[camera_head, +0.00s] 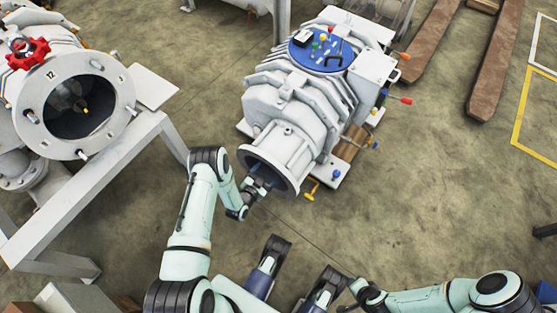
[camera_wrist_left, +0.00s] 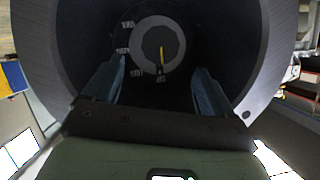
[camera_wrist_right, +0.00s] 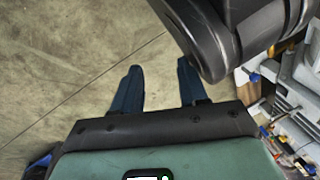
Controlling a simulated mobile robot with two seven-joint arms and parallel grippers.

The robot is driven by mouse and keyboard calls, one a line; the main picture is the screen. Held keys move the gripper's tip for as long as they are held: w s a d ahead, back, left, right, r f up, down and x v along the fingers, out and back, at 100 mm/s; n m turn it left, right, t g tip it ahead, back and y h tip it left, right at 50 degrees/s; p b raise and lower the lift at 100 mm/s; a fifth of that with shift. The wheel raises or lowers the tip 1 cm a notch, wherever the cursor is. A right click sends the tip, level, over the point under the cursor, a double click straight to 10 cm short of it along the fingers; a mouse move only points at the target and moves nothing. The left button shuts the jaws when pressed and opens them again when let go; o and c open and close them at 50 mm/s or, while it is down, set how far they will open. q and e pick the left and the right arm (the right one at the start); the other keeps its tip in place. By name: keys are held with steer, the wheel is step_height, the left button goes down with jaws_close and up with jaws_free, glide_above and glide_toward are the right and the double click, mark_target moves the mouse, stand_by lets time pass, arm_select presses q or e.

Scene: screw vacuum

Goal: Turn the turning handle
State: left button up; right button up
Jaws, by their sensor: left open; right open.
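The white-grey vacuum machine (camera_head: 300,110) stands at the centre of the head view, its round flange (camera_head: 252,160) facing me. In the left wrist view, a grey disc with a yellow pointer (camera_wrist_left: 161,52) sits deep inside the dark round opening, with small labels around it; it looks like the turning handle, but I cannot be sure. My left gripper (camera_wrist_left: 159,68) is open and empty at the opening, its fingers pointing inward toward the disc, apart from it as far as I can see. My right gripper (camera_wrist_right: 158,70) is open and empty above the floor.
A second machine marked 12 (camera_head: 70,100), with a red handwheel (camera_head: 28,53), stands on a grey metal frame (camera_head: 90,195) at left. Brown beams (camera_head: 425,45) lie at the upper right. The floor (camera_head: 450,190) to the right is mostly clear, with yellow and white lines.

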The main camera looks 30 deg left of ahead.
arm_select(q)
steer(key=b+x, duration=0.3)
steer(key=x, duration=0.7)
steer(key=shift+f+b, duration=0.1)
steer(key=shift+b, duration=0.3)
steer(key=shift+w+f, duration=0.2)
steer(key=shift+w, duration=0.35)
arm_select(e)
steer(key=s+d+f+g, duration=0.1)
steer(key=s+f+g, duration=0.2)
steer(key=s, duration=0.6)
steer(key=shift+f+m, duration=0.3)
steer(key=shift+f, duration=1)
arm_select(q)
steer(key=c, duration=1)
